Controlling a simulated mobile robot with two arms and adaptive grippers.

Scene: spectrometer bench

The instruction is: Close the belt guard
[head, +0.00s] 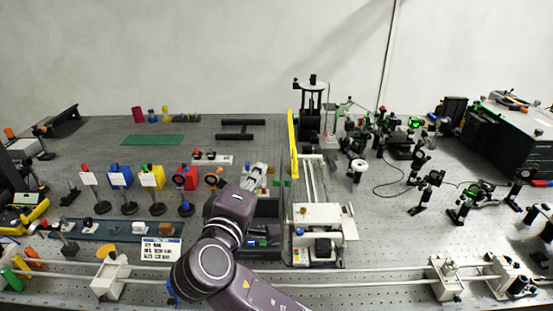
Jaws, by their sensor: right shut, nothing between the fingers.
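A thin yellow panel (293,145), which looks like the belt guard, stands upright along the left side of a white belt-like unit (319,217). It is raised, not lying over the unit's rails (309,180). My right arm comes in from the bottom centre, and its gripper (260,170) is shut and empty. In the picture the gripper is to the left of and below the yellow panel, with a gap between them. My arm hides part of the bench behind it. My left gripper is not in view.
A dark tray (265,238) lies between my arm and the white unit. Coloured blocks on posts (152,178) stand to the left. Two long rails (380,284) cross the front. Optics mounts (432,179) crowd the right. Bare bench shows right of the unit.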

